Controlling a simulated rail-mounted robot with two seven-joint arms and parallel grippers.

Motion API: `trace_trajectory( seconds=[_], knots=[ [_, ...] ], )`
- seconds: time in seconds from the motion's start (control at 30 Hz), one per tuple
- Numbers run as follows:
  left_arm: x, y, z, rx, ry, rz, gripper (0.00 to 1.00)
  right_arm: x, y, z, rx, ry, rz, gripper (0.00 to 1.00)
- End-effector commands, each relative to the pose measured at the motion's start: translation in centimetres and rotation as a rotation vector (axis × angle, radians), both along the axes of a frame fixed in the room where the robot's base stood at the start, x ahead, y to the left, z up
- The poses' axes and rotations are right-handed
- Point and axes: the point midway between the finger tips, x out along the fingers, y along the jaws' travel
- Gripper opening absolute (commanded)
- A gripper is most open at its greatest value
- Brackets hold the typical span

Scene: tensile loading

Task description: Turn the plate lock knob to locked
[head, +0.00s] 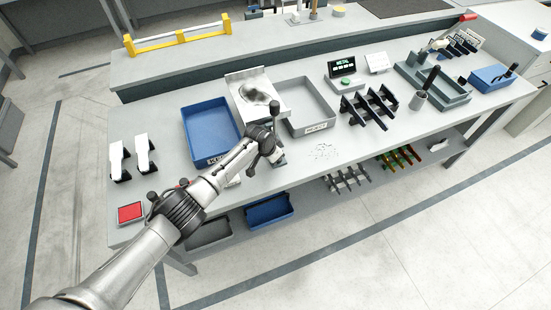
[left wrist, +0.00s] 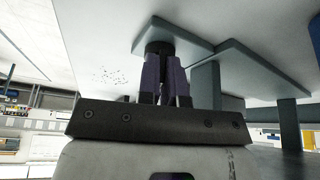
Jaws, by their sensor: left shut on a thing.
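In the left wrist view, a round black knob (left wrist: 159,47) sits at the edge of a flat grey plate (left wrist: 178,36). The dark fingers of my left gripper (left wrist: 168,85) are closed together on the knob. Its lock marking is not visible, so I cannot tell its turn position. In the head view, my left gripper (head: 270,150) is low at the front of the bench, just in front of the metal fixture (head: 256,98). The arm and hand hide the knob there. My right gripper is not in view.
A blue tray (head: 208,133) lies left of the fixture and a grey tray (head: 305,107) right of it. A black rack (head: 370,106) stands farther right. Small specks (head: 323,152) lie on the bench. A red pad (head: 130,212) is at the front left corner.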

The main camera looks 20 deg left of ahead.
Motion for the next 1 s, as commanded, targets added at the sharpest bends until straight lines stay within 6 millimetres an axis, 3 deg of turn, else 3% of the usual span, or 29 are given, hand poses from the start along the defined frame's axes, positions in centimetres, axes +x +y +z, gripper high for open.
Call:
trace_trajectory(
  seconds=[0.4,1.0],
  knots=[
    [0.3,0.3,-0.1,0.0,0.0,-0.265,0.0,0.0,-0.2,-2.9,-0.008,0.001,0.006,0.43],
    [0.4,0.4,0.1,0.002,0.0,-0.356,0.0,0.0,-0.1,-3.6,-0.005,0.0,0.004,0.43]
  ],
)
